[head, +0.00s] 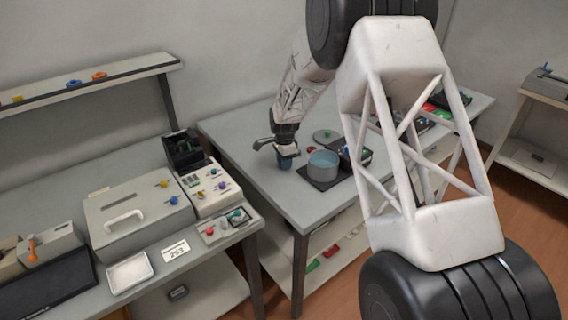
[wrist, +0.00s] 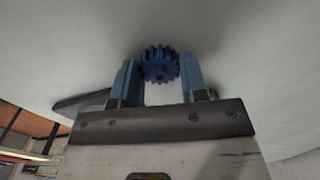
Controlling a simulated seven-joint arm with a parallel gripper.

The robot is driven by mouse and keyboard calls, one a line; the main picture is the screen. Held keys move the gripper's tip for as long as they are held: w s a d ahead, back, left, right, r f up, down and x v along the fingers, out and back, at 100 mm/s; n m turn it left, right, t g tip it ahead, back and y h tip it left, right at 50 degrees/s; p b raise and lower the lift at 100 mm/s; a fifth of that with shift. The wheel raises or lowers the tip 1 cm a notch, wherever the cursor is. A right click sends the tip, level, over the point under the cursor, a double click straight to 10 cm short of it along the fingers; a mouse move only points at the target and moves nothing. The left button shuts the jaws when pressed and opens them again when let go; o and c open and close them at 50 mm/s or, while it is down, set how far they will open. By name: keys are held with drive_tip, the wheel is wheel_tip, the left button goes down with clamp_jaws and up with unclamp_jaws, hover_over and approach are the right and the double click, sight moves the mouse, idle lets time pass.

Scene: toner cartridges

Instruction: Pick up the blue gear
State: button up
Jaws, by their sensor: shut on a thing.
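The blue gear (wrist: 160,62) is small, dark blue and toothed. In the wrist view it sits between the two blue fingers of my gripper (wrist: 160,75), at their tips. The fingers are shut on its sides. In the head view my gripper (head: 285,162) is low over the left part of the far grey table (head: 262,192), left of a round pot. The gear cannot be made out there. I cannot tell whether it touches the table.
A grey-blue pot (head: 323,163) on a dark base stands just right of my gripper. A round grey lid (head: 326,135) with a green knob lies behind it. A nearer bench (head: 75,206) at left holds a handled box (head: 137,212). The table's front-left corner is clear.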

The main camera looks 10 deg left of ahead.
drive_tip(key=shift+r, duration=0.8)
wheel_tip(320, 180, up, 2)
drive_tip(key=shift+r, duration=0.1)
drive_tip(key=s+d, duration=0.1)
drive_tip(key=s, duration=0.4)
drive_tip(key=s+d, duration=0.2)
drive_tip(key=s, duration=0.3)
drive_tip(key=s+d+r, duration=0.1)
drive_tip(key=s+d, duration=0.1)
drive_tip(key=s, duration=0.3)
drive_tip(key=shift+d+r, duration=0.1)
drive_tip(key=shift+d, duration=0.05)
drive_tip(key=shift+w+d, duration=0.1)
